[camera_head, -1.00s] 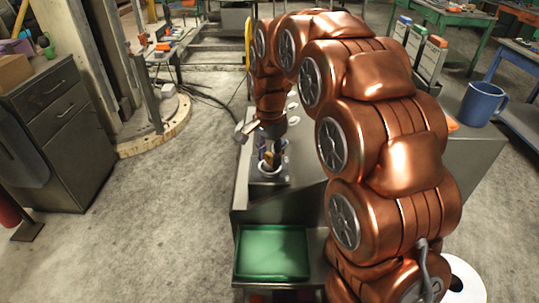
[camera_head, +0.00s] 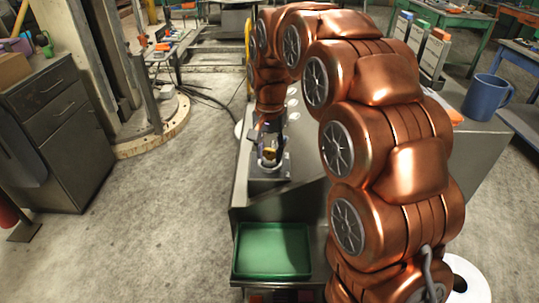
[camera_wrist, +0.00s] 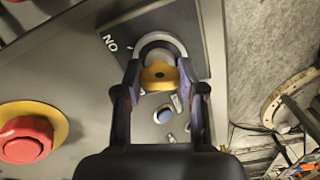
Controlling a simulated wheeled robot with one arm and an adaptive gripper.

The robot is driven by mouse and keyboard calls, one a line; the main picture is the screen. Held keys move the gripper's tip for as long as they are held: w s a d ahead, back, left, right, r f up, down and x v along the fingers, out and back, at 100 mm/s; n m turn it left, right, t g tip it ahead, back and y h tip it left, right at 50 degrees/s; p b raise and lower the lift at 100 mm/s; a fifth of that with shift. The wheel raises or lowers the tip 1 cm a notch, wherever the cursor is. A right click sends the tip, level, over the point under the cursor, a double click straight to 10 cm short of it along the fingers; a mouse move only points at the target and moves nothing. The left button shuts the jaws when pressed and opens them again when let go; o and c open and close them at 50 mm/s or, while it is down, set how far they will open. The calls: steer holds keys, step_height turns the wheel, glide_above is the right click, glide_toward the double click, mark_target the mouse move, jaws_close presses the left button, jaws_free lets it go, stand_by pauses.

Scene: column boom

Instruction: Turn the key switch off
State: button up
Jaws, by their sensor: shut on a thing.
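The key switch sits on a dark square plate (camera_wrist: 120,40) with white lettering beside it, partly hidden, and a grey ring (camera_wrist: 163,42). A yellow key (camera_wrist: 158,79) with a dark hole stands out from the ring. My gripper (camera_wrist: 159,72) has its two purple-and-black fingers shut on the key, one on each side. In the head view my gripper (camera_head: 269,146) is over the grey switch box (camera_head: 268,172), and a bit of yellow shows between the fingers. My wrist and fingers hide part of the switch there.
A red mushroom button (camera_wrist: 25,140) on a yellow base is left of the switch in the wrist view. A blue button (camera_wrist: 165,115) lies beneath the fingers. A green tray (camera_head: 272,250) is in front, and a blue mug (camera_head: 485,100) stands at right.

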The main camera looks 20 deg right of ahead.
mark_target(270, 150)
steer(key=n+b, duration=0.2)
steer(key=n, duration=0.3)
steer(key=shift+n, duration=0.3)
steer(key=n, duration=0.5)
steer(key=shift+n+b, duration=0.3)
steer(key=shift+n, duration=0.1)
steer(key=o, duration=1.1)
steer(key=shift+o, duration=0.2)
step_height(270, 150, up, 10)
steer(key=shift+w+r, duration=0.1)
steer(key=shift+r, duration=0.9)
